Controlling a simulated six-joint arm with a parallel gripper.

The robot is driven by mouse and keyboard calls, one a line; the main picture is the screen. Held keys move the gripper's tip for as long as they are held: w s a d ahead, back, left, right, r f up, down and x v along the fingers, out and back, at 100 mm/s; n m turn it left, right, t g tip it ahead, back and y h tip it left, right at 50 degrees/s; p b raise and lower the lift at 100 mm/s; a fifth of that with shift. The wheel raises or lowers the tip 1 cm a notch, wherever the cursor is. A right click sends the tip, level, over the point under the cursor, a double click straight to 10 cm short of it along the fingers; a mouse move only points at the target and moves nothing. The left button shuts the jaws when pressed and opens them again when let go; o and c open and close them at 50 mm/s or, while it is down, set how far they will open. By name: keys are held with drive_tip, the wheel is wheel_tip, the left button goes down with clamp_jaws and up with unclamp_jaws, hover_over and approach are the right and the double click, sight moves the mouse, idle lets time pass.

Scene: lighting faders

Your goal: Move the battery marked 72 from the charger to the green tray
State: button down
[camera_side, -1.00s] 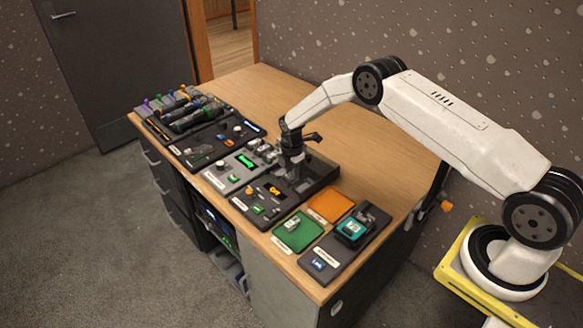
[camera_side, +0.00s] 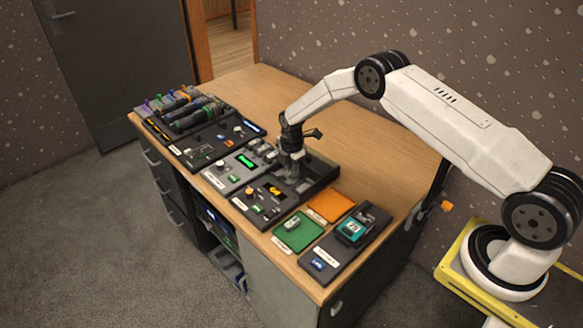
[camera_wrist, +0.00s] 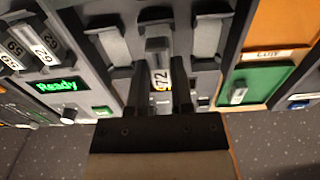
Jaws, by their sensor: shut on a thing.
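The battery marked 72 (camera_wrist: 160,75) is between the two dark fingers of my gripper (camera_wrist: 161,92), its yellow-and-white number label facing the wrist camera. My gripper is shut on it, at the charger (camera_wrist: 207,65) with its row of grey slots. In the side view my gripper (camera_side: 292,172) is over the dark charger (camera_side: 322,181) and hides the battery. I cannot tell whether the battery is clear of its slot. The green tray (camera_side: 306,239) lies flat to the right of the charger, with one small battery (camera_side: 292,224) on it. It also shows in the wrist view (camera_wrist: 268,78).
An orange tray (camera_side: 331,206) lies behind the green one. A dark unit with a teal-screened device (camera_side: 352,230) stands at the right end. A panel with a green "Ready" display (camera_wrist: 57,86) is left of the charger. The wooden desktop (camera_side: 262,98) behind is clear.

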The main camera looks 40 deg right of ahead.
drive_tip(key=shift+r, duration=0.35)
idle(0.3)
drive_tip(key=c, duration=1.1)
unclamp_jaws()
clamp_jaws()
drive_tip(key=shift+r, duration=0.7)
drive_tip(key=shift+r, duration=0.45)
drive_tip(key=shift+r, duration=0.4)
drive_tip(key=shift+r, duration=0.7)
